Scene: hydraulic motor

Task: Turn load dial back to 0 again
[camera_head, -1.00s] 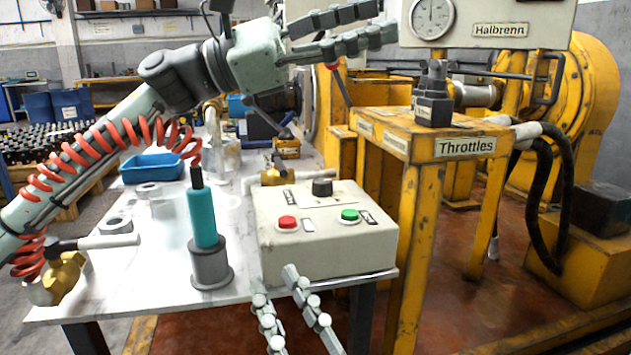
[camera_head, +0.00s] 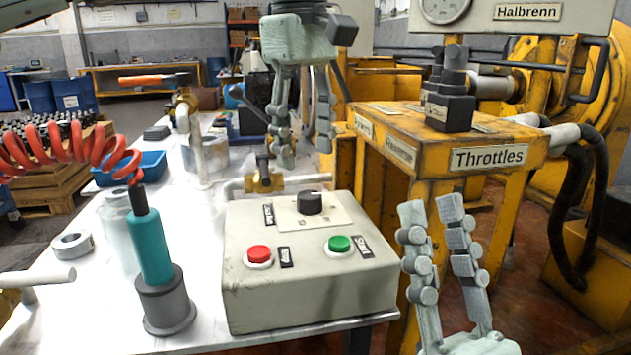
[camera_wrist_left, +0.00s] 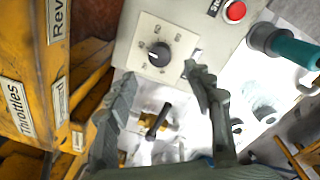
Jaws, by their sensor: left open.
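The load dial (camera_head: 310,203) is a black knob on a pale plate on top of the grey control box (camera_head: 310,292). In the left wrist view the dial (camera_wrist_left: 158,54) shows a small white mark; its setting is too small to read. My left gripper (camera_head: 303,150) hangs fingers-down above and behind the dial, open and empty, apart from it. In the left wrist view the dial lies just beyond the gap between the left fingertips (camera_wrist_left: 160,80). My right gripper (camera_head: 432,208) points up at the box's right side, open and empty.
A red button (camera_head: 259,254) and a green button (camera_head: 339,243) sit in front of the dial. A teal-handled tool (camera_head: 150,247) stands left of the box. A brass valve (camera_head: 263,178) is behind it. The yellow throttle stand (camera_head: 450,135) is close on the right.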

